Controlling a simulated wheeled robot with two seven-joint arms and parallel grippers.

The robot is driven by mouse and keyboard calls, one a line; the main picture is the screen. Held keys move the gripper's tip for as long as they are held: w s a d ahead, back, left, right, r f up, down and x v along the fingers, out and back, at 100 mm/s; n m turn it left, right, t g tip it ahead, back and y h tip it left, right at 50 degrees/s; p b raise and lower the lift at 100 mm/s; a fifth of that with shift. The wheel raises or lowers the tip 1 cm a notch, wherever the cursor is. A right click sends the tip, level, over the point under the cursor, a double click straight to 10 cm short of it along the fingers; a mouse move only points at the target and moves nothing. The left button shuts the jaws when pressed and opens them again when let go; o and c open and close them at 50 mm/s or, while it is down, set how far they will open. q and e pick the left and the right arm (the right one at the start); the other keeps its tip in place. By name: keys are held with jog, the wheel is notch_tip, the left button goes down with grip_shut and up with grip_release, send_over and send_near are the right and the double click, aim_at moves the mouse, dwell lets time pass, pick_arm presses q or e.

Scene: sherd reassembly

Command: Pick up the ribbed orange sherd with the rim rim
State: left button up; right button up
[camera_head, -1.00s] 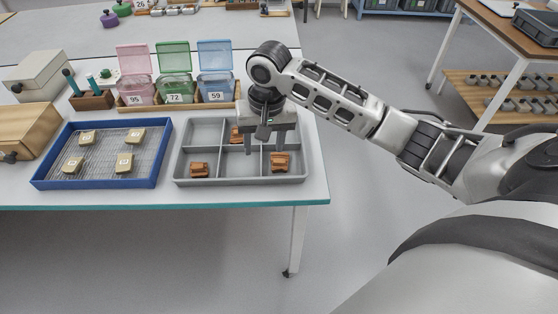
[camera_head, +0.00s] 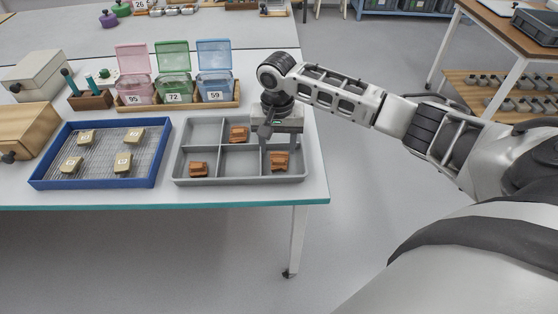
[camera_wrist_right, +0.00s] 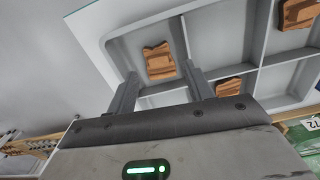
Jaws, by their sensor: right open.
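Three orange-brown sherds lie in the grey divided tray (camera_head: 240,181) on the table. One orange sherd (camera_head: 279,161) is in the front right compartment, under my right gripper (camera_head: 277,154). In the right wrist view this sherd (camera_wrist_right: 160,60) shows streaked lines and a notched edge, just beyond and between the open, empty fingers (camera_wrist_right: 161,74). A second sherd (camera_head: 239,134) lies in a back compartment and a third (camera_head: 198,169) in the front left one. I cannot tell for sure which has the ribs and rim. My left gripper is not in view.
A blue tray (camera_head: 99,184) with several tagged pale pieces on a mesh stands to the left. Pink, green and blue lidded boxes stand in a wooden rack (camera_head: 180,106) behind. Low dividers split the grey tray. The table's right edge is close to it.

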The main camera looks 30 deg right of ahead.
aim_at(279, 160)
jog(key=f, duration=0.5)
jog(key=shift+d, duration=0.2)
jog(key=c, duration=0.8)
jog(key=shift+o, duration=0.2)
